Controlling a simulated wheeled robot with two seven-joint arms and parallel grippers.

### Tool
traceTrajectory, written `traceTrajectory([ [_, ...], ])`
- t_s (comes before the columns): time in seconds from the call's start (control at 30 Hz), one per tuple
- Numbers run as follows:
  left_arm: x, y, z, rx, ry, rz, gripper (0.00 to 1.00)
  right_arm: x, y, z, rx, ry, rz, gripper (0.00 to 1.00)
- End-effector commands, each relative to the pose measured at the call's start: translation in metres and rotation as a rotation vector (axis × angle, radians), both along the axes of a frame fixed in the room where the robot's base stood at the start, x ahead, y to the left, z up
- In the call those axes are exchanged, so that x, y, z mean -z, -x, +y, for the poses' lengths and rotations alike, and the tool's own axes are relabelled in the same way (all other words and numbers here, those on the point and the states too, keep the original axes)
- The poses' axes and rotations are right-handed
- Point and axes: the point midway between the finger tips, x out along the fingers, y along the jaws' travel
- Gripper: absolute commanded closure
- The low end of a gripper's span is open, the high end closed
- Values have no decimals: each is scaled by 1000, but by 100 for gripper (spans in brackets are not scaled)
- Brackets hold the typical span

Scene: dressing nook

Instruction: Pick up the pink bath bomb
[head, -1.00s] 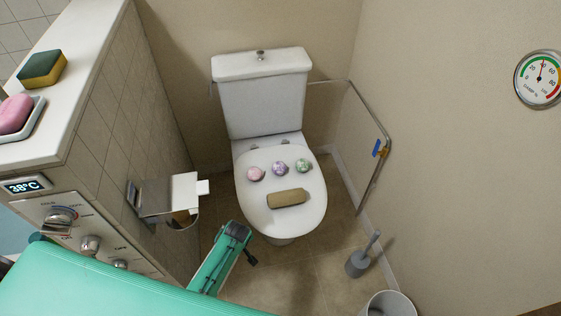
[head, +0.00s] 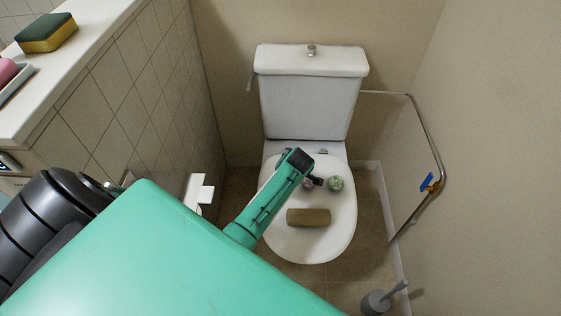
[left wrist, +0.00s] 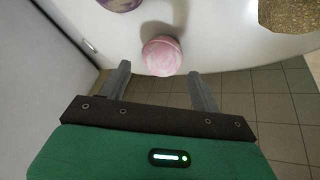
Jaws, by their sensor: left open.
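The pink bath bomb (left wrist: 161,56) is a round, pale pink marbled ball near the edge of the white toilet lid (head: 335,235). In the head view my left arm hides it. My left gripper (left wrist: 160,71) is open and empty. In the left wrist view the bath bomb lies just beyond the fingertips, between their lines. Whether a finger touches it I cannot tell. My right gripper is not in view.
A purple bath bomb (head: 308,184), partly covered by my gripper, and a green one (head: 335,183) sit on the lid. A brown block (head: 308,217) lies in front of them. A tiled wall (head: 150,80) stands left, a metal rail (head: 430,150) right.

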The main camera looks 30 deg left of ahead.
Motion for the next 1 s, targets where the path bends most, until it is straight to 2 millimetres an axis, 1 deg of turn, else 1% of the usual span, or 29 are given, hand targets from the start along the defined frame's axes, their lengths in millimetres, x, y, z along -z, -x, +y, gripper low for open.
traceTrajectory([
  [0.17, 13, -2, 4, 3, -2, 1, 35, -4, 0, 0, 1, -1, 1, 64],
  [0.3, 34, -4, 12, 2, -2, 3, 35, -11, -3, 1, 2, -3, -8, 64],
  [0.43, 48, -7, 17, 2, 0, 1, 35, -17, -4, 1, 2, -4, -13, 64],
  [0.53, 52, -8, 19, 2, 1, 0, 35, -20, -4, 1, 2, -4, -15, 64],
  [0.73, 52, -8, 19, 1, 1, -1, 35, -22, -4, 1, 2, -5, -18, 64],
  [0.77, 52, -8, 19, 1, 1, -1, 37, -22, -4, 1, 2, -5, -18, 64],
  [0.8, 52, -8, 19, 1, 1, -1, 45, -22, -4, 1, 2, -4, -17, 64],
  [0.93, 52, -8, 19, 2, 1, 0, 70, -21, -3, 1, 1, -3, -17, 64],
  [1.0, 52, -8, 19, 3, 0, -1, 72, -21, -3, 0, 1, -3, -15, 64],
])
